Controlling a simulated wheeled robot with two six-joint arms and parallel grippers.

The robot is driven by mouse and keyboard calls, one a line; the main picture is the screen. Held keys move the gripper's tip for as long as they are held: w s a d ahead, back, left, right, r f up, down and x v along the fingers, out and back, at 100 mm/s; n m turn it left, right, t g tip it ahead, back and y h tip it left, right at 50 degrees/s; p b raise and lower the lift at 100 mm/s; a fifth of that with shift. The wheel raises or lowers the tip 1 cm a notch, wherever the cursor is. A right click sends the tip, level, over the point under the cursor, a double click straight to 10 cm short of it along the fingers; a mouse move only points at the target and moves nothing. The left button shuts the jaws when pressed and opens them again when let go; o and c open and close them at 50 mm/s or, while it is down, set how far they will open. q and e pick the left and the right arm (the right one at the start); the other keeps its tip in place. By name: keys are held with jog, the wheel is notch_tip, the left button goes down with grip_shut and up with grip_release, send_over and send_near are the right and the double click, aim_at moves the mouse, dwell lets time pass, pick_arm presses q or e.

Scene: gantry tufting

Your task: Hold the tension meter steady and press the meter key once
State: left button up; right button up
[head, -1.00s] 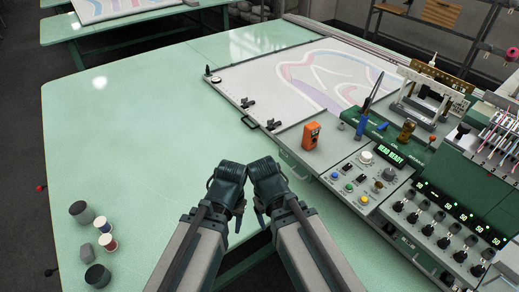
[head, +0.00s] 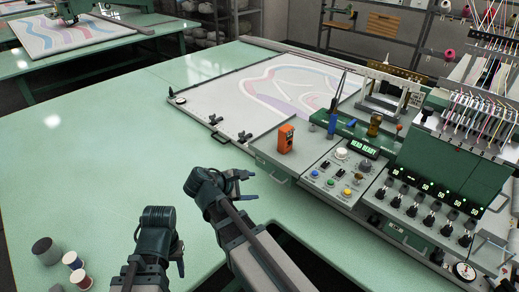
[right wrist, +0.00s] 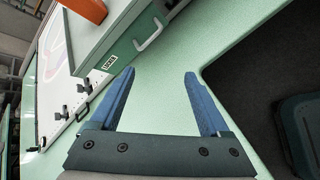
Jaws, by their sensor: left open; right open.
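The tension meter is most likely the small orange box (head: 286,138) with a dark face, standing upright on the left end of the grey control console. Its orange side (right wrist: 88,9) shows at the top edge of the right wrist view. I cannot make out its key. My right gripper (head: 246,186) is open and empty over the green table, in front of the console and apart from the meter. In the right wrist view its two blue fingers (right wrist: 157,98) are spread with nothing between them. My left gripper (head: 180,262) is open, low over the table and further from the meter.
The console (head: 330,190) carries knobs, coloured buttons and a lit display. A framed patterned cloth (head: 235,95) lies behind. Several spools (head: 72,260) stand at the table's left front. The left table area is clear.

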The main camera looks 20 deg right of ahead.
jog(key=w+d+r+n+t+h+b, duration=0.1)
jog(key=w+d+r+n+h+b, duration=0.25)
jog(key=w+d+n, duration=0.3)
pick_arm(q)
notch_tip(320, 180, down, 5)
jog(key=shift+b, duration=0.35)
pick_arm(e)
jog(key=n+t+h, duration=0.2)
jog(key=n+h, duration=0.1)
jog(key=h, duration=0.1)
send_near(292, 127)
jog(key=shift+y, duration=0.25)
jog(key=x, duration=0.7)
jog(key=w+f+x, duration=0.1)
jog(key=x, duration=0.3)
jog(key=shift+w, duration=0.1)
jog(key=shift+c, duration=0.2)
grip_shut()
